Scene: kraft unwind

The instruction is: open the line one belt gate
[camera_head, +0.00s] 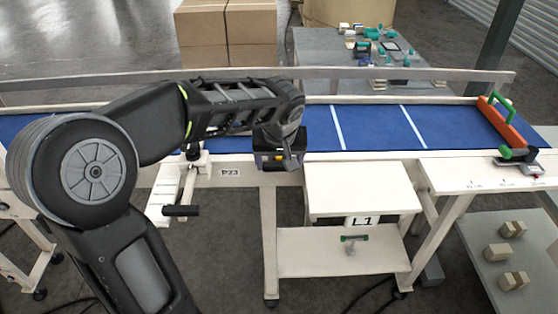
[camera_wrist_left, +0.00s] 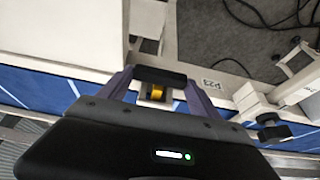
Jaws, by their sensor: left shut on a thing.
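An orange gate bar (camera_head: 500,124) with a green handle (camera_head: 499,101) lies across the right end of the blue belt (camera_head: 375,127). My left arm reaches over the belt from the left. My left gripper (camera_head: 279,158) is at the belt's near edge, left of the white L1 stand and far from the orange bar. In the left wrist view my left gripper (camera_wrist_left: 160,92) is shut on a small dark part with a yellow piece (camera_wrist_left: 157,92); its shape is mostly hidden. My right gripper is not in view.
A green-handled clamp (camera_head: 515,154) sits on the white ledge at right. A white L1 stand (camera_head: 362,190) stands before the belt. A black-handled lever (camera_head: 181,211) juts out at left. Cartons (camera_head: 226,35) and a cluttered grey table (camera_head: 330,60) stand behind.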

